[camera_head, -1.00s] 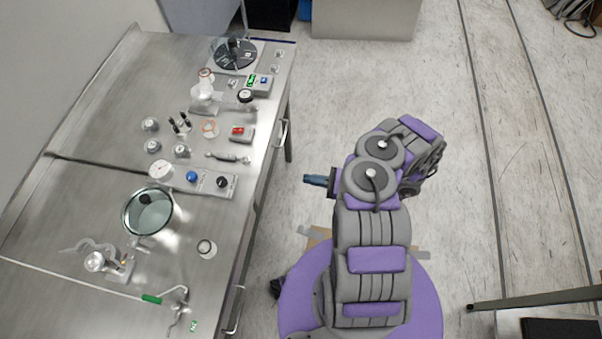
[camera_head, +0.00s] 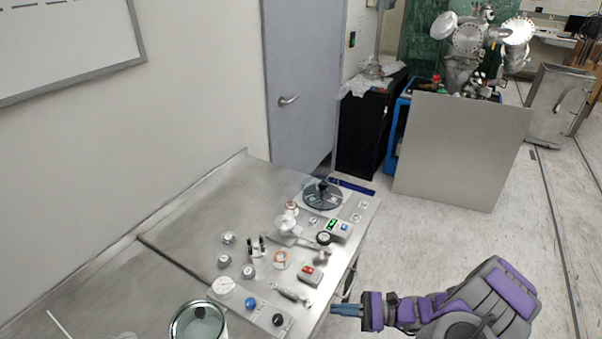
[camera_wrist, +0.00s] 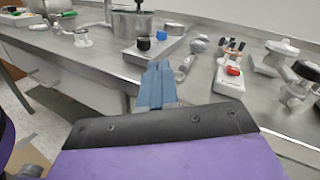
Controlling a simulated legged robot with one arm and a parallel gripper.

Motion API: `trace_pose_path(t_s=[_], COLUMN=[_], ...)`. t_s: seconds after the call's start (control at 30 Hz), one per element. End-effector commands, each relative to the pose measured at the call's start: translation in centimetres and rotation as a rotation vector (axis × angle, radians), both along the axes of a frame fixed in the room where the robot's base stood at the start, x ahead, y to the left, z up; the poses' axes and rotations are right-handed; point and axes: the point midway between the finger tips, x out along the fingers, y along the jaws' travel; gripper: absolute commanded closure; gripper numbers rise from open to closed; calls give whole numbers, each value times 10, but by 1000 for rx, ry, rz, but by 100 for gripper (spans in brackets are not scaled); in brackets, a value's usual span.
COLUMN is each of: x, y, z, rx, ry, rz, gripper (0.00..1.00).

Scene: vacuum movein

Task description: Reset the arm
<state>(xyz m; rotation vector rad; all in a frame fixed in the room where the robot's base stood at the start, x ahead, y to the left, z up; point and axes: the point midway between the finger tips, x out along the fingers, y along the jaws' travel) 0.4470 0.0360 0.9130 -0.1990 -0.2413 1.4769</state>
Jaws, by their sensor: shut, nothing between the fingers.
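My gripper (camera_head: 346,310) shows at the lower middle of the head view, at the end of my purple and grey arm. Its blue fingers are shut with nothing between them, and they point left toward the table's front edge. In the wrist view the blue fingers (camera_wrist: 158,84) point ahead at the table edge, in front of a grey box with a black and a blue knob (camera_wrist: 144,46). The fingers look apart from the things on the table, though the exact gap is hard to tell.
The steel table (camera_head: 190,240) bears gauges, a glass-topped pot (camera_head: 198,322), a red-button box (camera_head: 311,275) and a round dark plate (camera_head: 323,194). A grey panel (camera_head: 460,150) stands beyond, near a door (camera_head: 305,80).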

Motion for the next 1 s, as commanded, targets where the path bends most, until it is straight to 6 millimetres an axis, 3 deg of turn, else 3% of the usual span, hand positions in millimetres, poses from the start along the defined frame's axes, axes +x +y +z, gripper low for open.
trace_pose_path(t_s=[0.1,0.4,0.67,1.0], x=[-8,-51,-100,-164], y=[21,61,78,70], z=[39,111,152,185], rx=[-34,-162,-322,-571], ry=[-77,-251,-396,-566], rz=[113,387,603,842], gripper=[100,100,100,100])
